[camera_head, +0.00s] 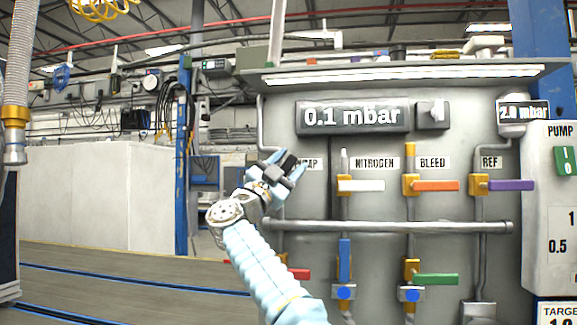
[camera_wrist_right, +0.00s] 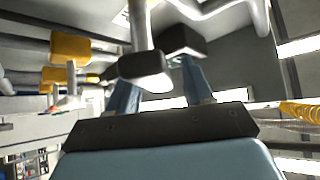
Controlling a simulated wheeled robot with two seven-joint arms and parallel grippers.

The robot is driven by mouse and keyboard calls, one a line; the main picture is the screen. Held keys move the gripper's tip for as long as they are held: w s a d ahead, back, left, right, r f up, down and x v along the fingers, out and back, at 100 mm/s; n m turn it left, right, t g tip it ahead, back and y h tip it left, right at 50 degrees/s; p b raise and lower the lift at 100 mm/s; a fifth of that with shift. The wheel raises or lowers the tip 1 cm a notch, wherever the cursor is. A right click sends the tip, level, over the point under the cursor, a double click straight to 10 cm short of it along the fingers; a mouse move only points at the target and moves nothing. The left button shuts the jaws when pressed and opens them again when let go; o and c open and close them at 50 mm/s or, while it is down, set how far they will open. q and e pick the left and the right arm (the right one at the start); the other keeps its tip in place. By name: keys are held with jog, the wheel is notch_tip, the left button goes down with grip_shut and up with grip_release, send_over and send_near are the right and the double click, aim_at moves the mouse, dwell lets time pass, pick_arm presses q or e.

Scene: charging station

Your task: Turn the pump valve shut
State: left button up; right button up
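The PUMP label (camera_head: 311,164) on the grey gas panel is partly covered by my right gripper (camera_head: 287,166). The valve below that label is hidden behind the gripper and forearm, so its handle position does not show. My right gripper has light blue fingers with black pads. In the right wrist view the gripper (camera_wrist_right: 161,58) has its fingers apart, with no handle clearly seen between them. A grey pipe (camera_wrist_right: 140,22) passes close beyond the pads; I cannot tell whether they touch it. My left gripper is in neither view.
To the right are valves with white (camera_head: 360,186), orange (camera_head: 436,186) and purple (camera_head: 510,185) handles. A horizontal pipe (camera_head: 400,227) crosses below them. Lower down are red (camera_head: 299,274), blue (camera_head: 345,260) and green (camera_head: 435,279) handles. The display (camera_head: 352,116) reads 0.1 mbar.

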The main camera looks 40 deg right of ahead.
jog(key=shift+a+f+t, duration=0.2)
jog(key=shift+f+t, duration=0.05)
jog(key=shift+t, duration=0.05)
jog(key=b+v, duration=0.6)
jog(key=v, duration=0.7)
jog(key=shift+a, duration=0.2)
